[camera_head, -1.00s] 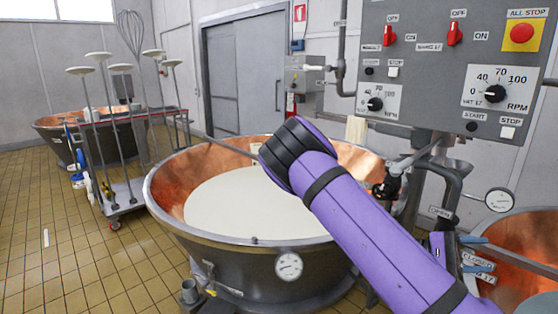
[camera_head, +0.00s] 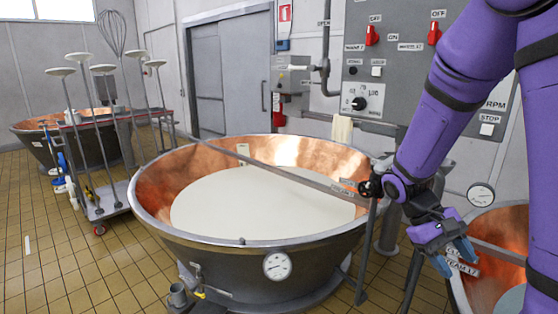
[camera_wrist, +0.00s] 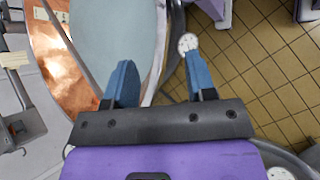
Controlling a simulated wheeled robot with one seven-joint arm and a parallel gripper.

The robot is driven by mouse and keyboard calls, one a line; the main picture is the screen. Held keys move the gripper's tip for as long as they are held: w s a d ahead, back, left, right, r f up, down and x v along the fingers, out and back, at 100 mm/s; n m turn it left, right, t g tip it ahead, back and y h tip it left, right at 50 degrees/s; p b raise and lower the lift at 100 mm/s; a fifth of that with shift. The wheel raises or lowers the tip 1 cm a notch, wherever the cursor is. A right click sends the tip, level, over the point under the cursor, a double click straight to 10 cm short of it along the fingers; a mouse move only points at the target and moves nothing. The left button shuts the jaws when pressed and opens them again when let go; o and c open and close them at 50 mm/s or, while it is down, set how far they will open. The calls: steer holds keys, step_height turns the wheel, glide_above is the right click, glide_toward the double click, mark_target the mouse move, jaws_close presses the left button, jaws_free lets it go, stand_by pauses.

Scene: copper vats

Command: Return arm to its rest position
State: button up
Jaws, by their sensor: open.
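My purple arm comes down from the upper right in the head view and bends at the elbow. My gripper (camera_head: 456,257) hangs at its end, beside the right side of the large copper vat (camera_head: 150,221) and in front of the second vat at the right. In the wrist view my gripper (camera_wrist: 160,85) shows two blue fingers set wide apart with nothing between them. Under the fingers lie the copper vat's rim and the tiled floor.
The vat holds white liquid (camera_head: 260,205) and has a dial gauge (camera_head: 277,265) on its front. A control panel (camera_head: 400,60) with red switches is behind my arm. A second copper vat (camera_head: 505,222) is close at the right. A tool trolley (camera_head: 110,206) stands left; floor there is open.

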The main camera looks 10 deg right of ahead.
steer(key=s+a+r+t+y, duration=0.2)
steer(key=s+a+r+t, duration=0.2)
steer(key=r, duration=0.4)
steer(key=s+a+r+t+y, duration=0.2)
steer(key=a+r+t, duration=0.4)
steer(key=r+t, duration=0.3)
steer(key=shift+s+a+r+n+y, duration=0.2)
steer(key=shift+s+a+n+y, duration=0.2)
steer(key=shift+s, duration=0.5)
stand_by(0.9)
